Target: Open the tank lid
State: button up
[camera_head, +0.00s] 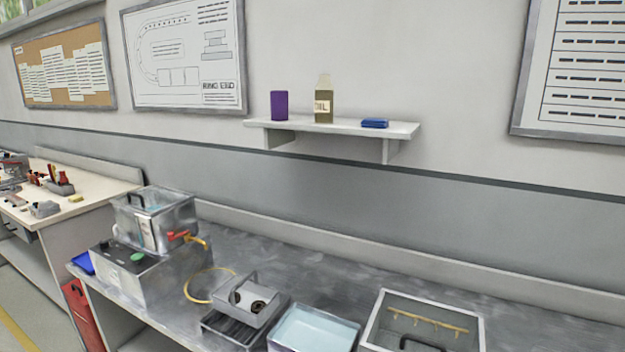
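A metal tank (160,228) stands on a grey box-like base with a round green button at the left end of the grey bench. Its lid (153,200) lies on top, appears closed, and carries a dark handle (139,201). A red-handled brass tap (185,238) sticks out of the tank's right side. A second box (474,328), with a glass-like top, a brass bar inside and a black handle, sits at the bottom right, cut off by the frame edge. My gripper is not in view.
A metal fixture (246,301) and an open tray of pale blue liquid (312,329) stand along the front of the bench (290,262). A yellow ring (207,285) lies beside the tank base. A wall shelf (345,130) holds small items. The bench's back strip is clear.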

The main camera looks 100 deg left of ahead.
aim_at(189, 197)
jog(key=u, duration=3.6)
jog(key=i+l+z, duration=0.1)
jog(key=i+l, duration=0.1)
